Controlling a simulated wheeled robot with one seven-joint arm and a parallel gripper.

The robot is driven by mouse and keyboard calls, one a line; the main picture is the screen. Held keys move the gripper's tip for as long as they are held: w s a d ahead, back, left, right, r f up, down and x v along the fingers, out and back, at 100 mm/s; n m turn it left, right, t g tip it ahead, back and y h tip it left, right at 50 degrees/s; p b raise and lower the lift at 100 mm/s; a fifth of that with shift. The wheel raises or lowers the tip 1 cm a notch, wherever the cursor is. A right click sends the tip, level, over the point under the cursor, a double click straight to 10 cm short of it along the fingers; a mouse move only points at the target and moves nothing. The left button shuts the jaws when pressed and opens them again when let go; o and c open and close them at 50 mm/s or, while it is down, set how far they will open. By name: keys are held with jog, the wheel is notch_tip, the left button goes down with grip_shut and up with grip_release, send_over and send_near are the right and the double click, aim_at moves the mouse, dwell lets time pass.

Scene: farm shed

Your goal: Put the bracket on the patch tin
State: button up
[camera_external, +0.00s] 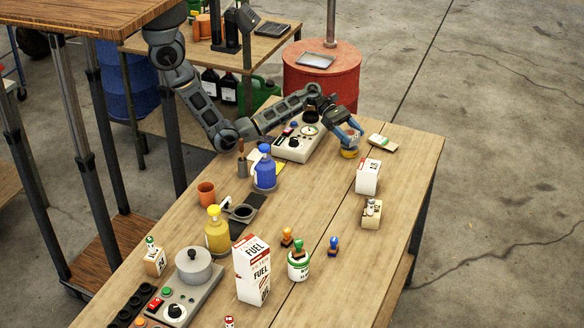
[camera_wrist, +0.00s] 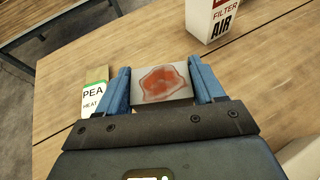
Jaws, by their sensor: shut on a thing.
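My gripper (camera_external: 352,136) is over the far right part of the long table. In the wrist view my gripper (camera_wrist: 163,85) is shut on a flat light grey piece with a red-brown blotch, which I take to be the bracket (camera_wrist: 179,98). In the external view a small yellow-orange round tin (camera_external: 349,153), which seems to be the patch tin, stands right under the fingers. The bracket is mostly hidden by the fingers there, and I cannot tell whether it touches the tin. The tin is hidden in the wrist view.
A PEA packet (camera_wrist: 95,98), also in the external view (camera_external: 382,142), lies close beside my gripper. A white AIR filter box (camera_external: 368,177) stands nearer the camera. A grey instrument box (camera_external: 297,142) is to the left. Bare wood lies between the filter box and the blue bottle (camera_external: 265,173).

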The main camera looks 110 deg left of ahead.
jog(key=shift+f, duration=0.5)
jog(key=shift+f, duration=0.1)
jog(key=o, duration=1.1)
jog(key=v, duration=1.2)
jog(key=shift+r, duration=0.2)
jog(key=shift+d, duration=0.1)
jog(key=shift+w, duration=0.1)
